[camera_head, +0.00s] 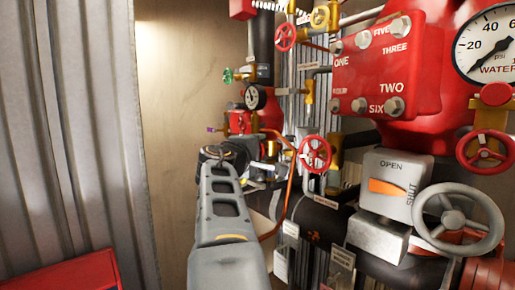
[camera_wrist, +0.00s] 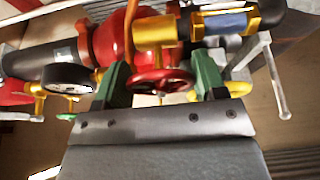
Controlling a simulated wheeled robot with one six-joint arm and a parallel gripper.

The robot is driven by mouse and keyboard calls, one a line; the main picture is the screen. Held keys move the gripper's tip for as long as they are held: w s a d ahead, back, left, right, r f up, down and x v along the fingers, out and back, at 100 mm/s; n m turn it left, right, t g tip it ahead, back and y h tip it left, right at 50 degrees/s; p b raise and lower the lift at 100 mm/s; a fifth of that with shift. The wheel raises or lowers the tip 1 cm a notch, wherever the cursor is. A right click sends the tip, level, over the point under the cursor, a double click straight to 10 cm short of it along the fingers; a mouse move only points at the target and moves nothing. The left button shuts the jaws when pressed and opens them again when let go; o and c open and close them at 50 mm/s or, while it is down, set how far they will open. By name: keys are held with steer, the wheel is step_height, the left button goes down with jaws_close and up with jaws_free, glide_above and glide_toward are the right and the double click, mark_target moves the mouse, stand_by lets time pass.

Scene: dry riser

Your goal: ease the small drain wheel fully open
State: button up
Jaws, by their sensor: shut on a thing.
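In the wrist view, a small red handwheel (camera_wrist: 164,78) sits on a brass valve body (camera_wrist: 155,32). I take it to be the drain wheel. My gripper (camera_wrist: 161,67) has a green finger on each side of it and is shut on its rim. How far the wheel is turned cannot be told. In the head view, my arm reaches in from the bottom toward the pipework, and the wheel and the fingertips cannot be made out behind it.
Other red wheels stand nearby, one right of my arm (camera_head: 314,153) and one at the top (camera_head: 285,36). A small gauge (camera_head: 255,97) is above my gripper. Corrugated metal (camera_head: 70,140) lines the left.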

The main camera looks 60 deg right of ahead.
stand_by(0.4)
steer(key=o, duration=0.9)
steer(key=a+b, duration=0.1)
steer(key=a, duration=0.3)
steer(key=a+b, duration=0.2)
steer(key=a, duration=0.3)
steer(key=s+a+b, duration=0.1)
steer(key=a, duration=0.3)
steer(key=shift+a+r+b, duration=0.1)
steer(key=shift+a+b, duration=0.2)
steer(key=shift+a, duration=0.1)
